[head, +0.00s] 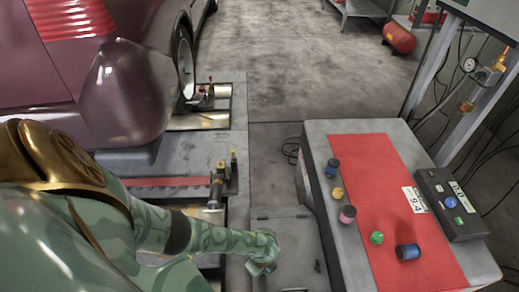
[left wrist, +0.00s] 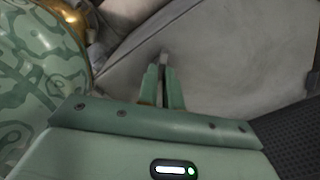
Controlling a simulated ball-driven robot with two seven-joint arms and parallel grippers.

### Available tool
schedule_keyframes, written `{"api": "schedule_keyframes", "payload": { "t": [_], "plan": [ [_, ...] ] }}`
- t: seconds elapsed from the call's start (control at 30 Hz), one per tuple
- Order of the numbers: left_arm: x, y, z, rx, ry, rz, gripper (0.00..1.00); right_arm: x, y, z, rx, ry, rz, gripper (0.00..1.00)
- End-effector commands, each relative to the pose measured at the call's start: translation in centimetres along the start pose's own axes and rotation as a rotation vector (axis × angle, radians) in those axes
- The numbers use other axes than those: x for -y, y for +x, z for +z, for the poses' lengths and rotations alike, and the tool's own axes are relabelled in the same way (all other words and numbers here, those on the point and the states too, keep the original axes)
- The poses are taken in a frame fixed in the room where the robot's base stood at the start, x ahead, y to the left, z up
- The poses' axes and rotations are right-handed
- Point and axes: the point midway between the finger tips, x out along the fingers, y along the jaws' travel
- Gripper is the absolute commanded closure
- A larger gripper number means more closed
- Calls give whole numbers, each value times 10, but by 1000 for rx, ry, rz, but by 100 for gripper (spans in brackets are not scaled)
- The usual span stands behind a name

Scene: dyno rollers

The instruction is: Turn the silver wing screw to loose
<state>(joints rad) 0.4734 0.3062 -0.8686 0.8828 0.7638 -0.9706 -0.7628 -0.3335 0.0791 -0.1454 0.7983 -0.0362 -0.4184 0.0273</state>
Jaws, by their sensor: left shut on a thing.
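My left arm comes in from the left in the head view, and its gripper (head: 262,268) is low over the grey floor plate beside the roller bed. In the left wrist view the two green fingers of my left gripper (left wrist: 162,82) are close together. A small pale silver piece, the silver wing screw (left wrist: 164,59), shows at their tips, and the gripper is shut on it. In the head view the hand hides the screw. How far the screw is turned cannot be told. My right gripper is not in view.
A bench with a red mat (head: 372,165) stands right of the hand. Several small coloured cylinders and a black control box (head: 447,203) are on it. A maroon car (head: 110,70) stands at the upper left, by the rollers (head: 200,121).

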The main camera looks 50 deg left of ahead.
Motion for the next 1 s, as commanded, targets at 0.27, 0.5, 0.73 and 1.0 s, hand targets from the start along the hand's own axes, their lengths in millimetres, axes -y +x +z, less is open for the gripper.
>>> {"api": "schedule_keyframes", "payload": {
  "t": [0.27,0.5,0.73,1.0],
  "plan": [
    [0,-6,-7,-12,-257,-2,100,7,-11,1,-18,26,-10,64],
    [5,-9,-14,-27,-465,-10,100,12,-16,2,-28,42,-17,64],
    [10,-12,-16,-36,-617,-18,100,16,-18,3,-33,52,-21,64],
    [11,-11,-14,-35,-663,-21,71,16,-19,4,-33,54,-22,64]
  ]
}}
